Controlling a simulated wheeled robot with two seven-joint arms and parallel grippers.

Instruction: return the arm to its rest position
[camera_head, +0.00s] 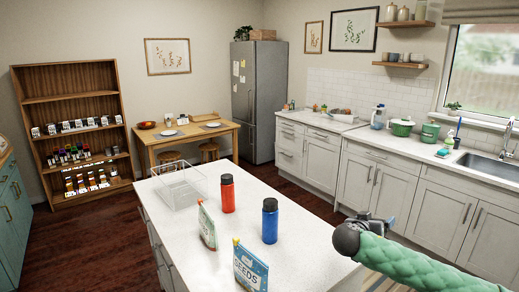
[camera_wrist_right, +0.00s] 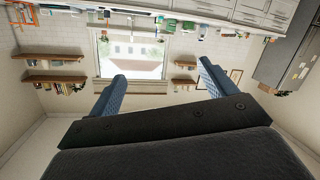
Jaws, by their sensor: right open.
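My right arm, in a green quilted sleeve (camera_head: 425,268), comes in from the lower right of the head view. My right gripper (camera_head: 384,224) is at its end, to the right of the island and apart from everything on it. In the right wrist view the two blue fingers of the right gripper (camera_wrist_right: 160,88) stand wide apart with nothing between them. That view is upside down and shows the window and wall shelves beyond the fingers. My left gripper is not in the head view.
Counters with a sink (camera_head: 490,168) line the right. A wooden shelf (camera_head: 70,95) stands left. Dark floor lies between.

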